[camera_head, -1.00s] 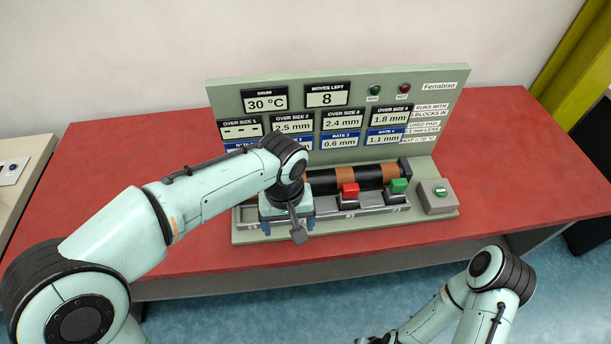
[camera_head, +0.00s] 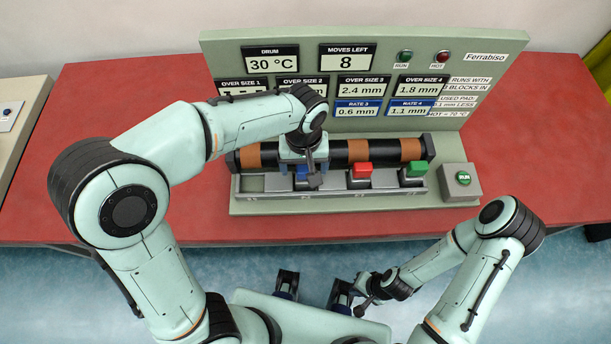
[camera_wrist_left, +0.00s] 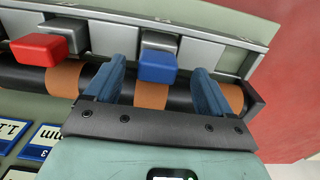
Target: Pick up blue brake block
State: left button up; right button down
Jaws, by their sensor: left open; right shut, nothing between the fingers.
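The blue brake block (camera_wrist_left: 158,66) sits on a grey holder at the rail, beside the drum, in the left wrist view. My left gripper (camera_wrist_left: 158,85) is open, with one finger on each side of the blue block and visible gaps between. In the head view my left gripper (camera_head: 304,174) is over the rail, pointing down, and partly hides the blue block (camera_head: 302,173). My right gripper (camera_head: 341,300) is low in front of the table, shut and empty, away from the blocks.
A red block (camera_head: 362,169) and a green block (camera_head: 416,168) stand along the rail (camera_head: 340,196), right of the blue one. The banded drum (camera_head: 382,150) lies behind. A RUN button box (camera_head: 461,182) is at the right end. The red table (camera_head: 130,120) is clear at left.

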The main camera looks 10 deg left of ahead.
pick_arm(q)
jog(key=shift+w+d+f, duration=0.1)
jog(key=shift+f, duration=2.7)
jog(key=c, duration=1.4)
jog(key=shift+r, duration=0.1)
jog(key=shift+r, duration=0.1)
